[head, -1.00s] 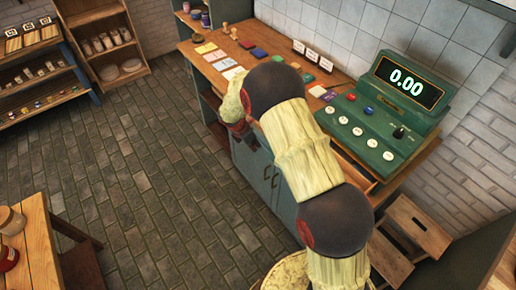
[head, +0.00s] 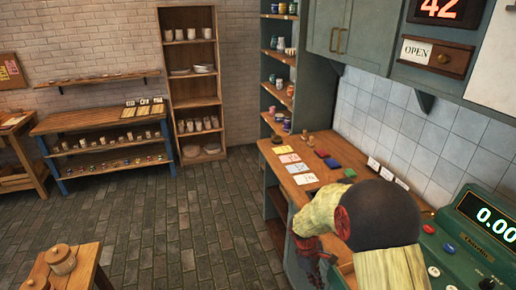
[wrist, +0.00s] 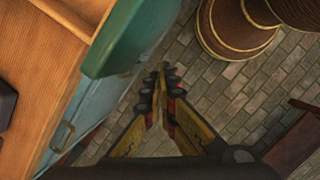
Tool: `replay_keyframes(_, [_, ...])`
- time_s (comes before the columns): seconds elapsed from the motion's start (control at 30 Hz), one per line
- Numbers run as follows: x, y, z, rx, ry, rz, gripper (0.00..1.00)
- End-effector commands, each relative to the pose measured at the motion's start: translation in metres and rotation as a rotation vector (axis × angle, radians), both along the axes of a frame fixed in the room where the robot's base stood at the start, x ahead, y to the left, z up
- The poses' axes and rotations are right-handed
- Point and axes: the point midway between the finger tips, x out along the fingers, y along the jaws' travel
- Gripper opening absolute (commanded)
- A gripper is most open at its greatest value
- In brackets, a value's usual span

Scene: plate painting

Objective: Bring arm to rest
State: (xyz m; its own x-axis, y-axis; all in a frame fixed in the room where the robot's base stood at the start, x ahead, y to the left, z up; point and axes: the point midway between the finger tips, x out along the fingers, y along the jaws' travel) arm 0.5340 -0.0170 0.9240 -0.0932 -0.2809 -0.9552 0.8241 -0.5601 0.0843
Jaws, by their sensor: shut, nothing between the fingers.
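My gripper (wrist: 162,78) is shut and empty in the wrist view. Its fingertips are together and point down toward the brick floor, beside the counter. In the head view my arm is folded at the lower right, in front of the counter and the green cash register (head: 465,240). The gripper's fingers are hard to make out in the head view, where dark red parts of the arm's end show by the counter's front edge.
The wooden counter (head: 335,172) holds cards and coloured pads. In the wrist view, a green edge (wrist: 125,40) overhangs close to the fingers, and a round wooden tub (wrist: 235,35) stands at upper right. Shelves line the back wall. The brick floor (head: 165,215) at centre left is clear.

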Motion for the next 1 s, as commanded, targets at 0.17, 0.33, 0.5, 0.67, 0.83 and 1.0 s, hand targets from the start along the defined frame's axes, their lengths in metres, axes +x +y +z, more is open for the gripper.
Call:
replay_keyframes(0.17, [-0.041, 0.005, 0.062, 0.036, -0.084, -0.271, 0.0])
replay_keyframes(0.33, [-0.087, 0.01, 0.12, 0.089, -0.173, -0.519, 0.0])
replay_keyframes(0.5, [-0.133, 0.016, 0.167, 0.158, -0.258, -0.708, 0.0])
replay_keyframes(0.67, [-0.173, 0.02, 0.202, 0.235, -0.34, -0.832, 0.0])
replay_keyframes(0.83, [-0.209, 0.024, 0.231, 0.324, -0.439, -0.888, 0.0])
replay_keyframes(1.0, [-0.231, 0.022, 0.259, 0.399, -0.558, -0.895, 0.0])
